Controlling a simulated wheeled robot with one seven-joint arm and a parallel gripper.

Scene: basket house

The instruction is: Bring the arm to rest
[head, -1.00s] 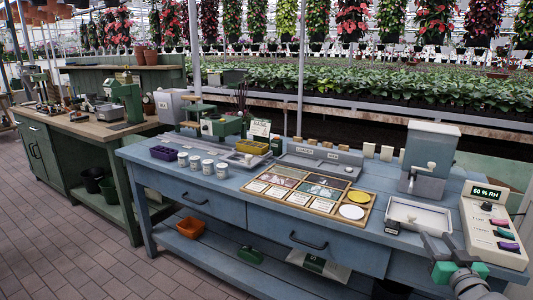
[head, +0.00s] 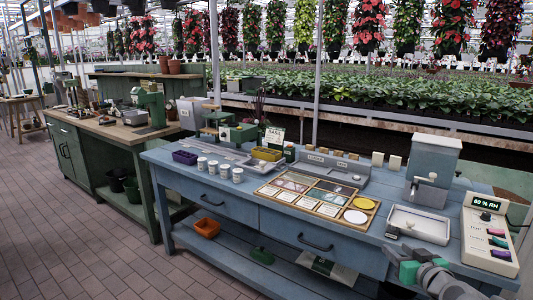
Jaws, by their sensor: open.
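My gripper (head: 402,262) shows at the lower right of the head view, at the front right edge of the blue workbench (head: 218,188). It is grey with green parts, and its jaws are open. I see nothing between the jaws. The gripper is in front of and below the white tray (head: 420,224) on the bench top and looks apart from it. The rest of my arm runs down to the bottom right corner and is partly out of frame.
A humidity panel (head: 490,232) stands right of the white tray, and a grey dispenser (head: 433,172) behind it. A sectioned board (head: 318,198), white cups (head: 212,168) and a yellow bin (head: 266,153) stand further left. An orange bin (head: 207,228) is on the lower shelf. The brick floor at left is clear.

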